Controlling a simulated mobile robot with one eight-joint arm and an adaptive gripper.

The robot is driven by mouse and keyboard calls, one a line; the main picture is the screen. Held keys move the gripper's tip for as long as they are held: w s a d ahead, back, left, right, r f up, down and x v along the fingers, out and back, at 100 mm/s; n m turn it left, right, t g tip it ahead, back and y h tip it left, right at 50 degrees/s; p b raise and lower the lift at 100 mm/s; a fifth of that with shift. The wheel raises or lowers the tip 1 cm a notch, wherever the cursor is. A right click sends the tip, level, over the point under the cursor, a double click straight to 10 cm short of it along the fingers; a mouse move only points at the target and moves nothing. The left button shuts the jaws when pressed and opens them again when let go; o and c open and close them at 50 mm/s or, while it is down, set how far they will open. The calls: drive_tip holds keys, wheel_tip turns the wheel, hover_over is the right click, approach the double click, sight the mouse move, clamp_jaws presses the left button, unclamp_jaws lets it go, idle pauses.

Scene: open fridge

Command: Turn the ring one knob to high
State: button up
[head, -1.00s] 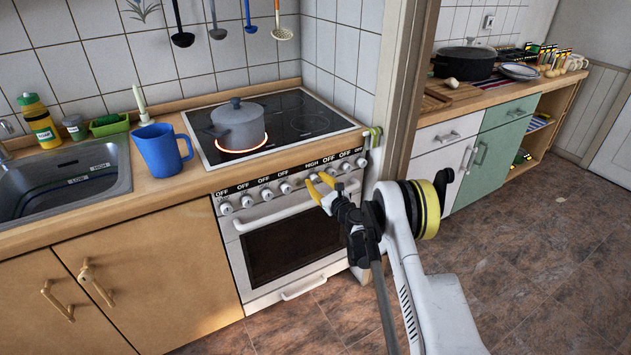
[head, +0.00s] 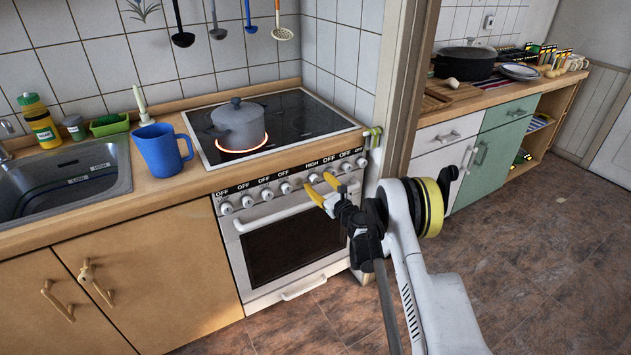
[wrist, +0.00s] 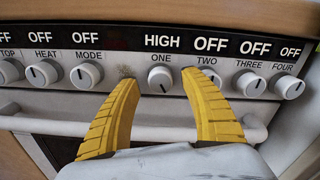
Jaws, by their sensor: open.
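The ring one knob (wrist: 160,79) is a white round knob on the oven's control panel. The display above it reads HIGH, and its dark mark points down. In the head view the knob (head: 313,177) shows just behind my fingertips. My gripper (wrist: 159,77) is open, with one yellow finger left of the knob and the other to its right. The right fingertip partly covers the ring two knob (wrist: 211,78), whose display reads OFF. Whether the fingers touch the ring one knob cannot be told. In the head view my gripper (head: 318,181) is in front of the panel.
A grey pot (head: 239,124) stands on a glowing red ring of the black hob (head: 300,122). The oven door handle (wrist: 60,127) runs below the knobs. Other knobs, such as the mode knob (wrist: 86,76), read OFF. A blue jug (head: 160,150) stands left of the hob.

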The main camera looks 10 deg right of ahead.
drive_tip(key=v, duration=0.6)
drive_tip(key=shift+r, duration=0.1)
drive_tip(key=s+a+r+n+g, duration=0.1)
drive_tip(key=a+r+n, duration=0.1)
drive_tip(key=r+n, duration=0.3)
drive_tip(key=s+a+r+n+g, duration=0.1)
drive_tip(key=a+r+n+g, duration=0.15)
drive_tip(key=r, duration=0.55)
drive_tip(key=s+a+r+n+g, duration=0.2)
drive_tip(key=s+a+r+n, duration=0.2)
drive_tip(key=s+r+n, duration=0.6)
drive_tip(key=s+d+f+n+g+h, duration=0.1)
drive_tip(key=s+n, duration=0.5)
drive_tip(key=s, duration=1.1)
drive_tip(key=s+d+f+n+g+h, duration=0.1)
drive_tip(key=s+d+n+g+h, duration=0.2)
drive_tip(key=s, duration=1.4)
drive_tip(key=d+n+h, duration=0.1)
drive_tip(key=d+n, duration=0.1)
drive_tip(key=n, duration=0.1)
drive_tip(key=shift+s+f+g+h, duration=0.3)
drive_tip(key=shift+s+f+g, duration=0.05)
drive_tip(key=shift+s, duration=0.05)
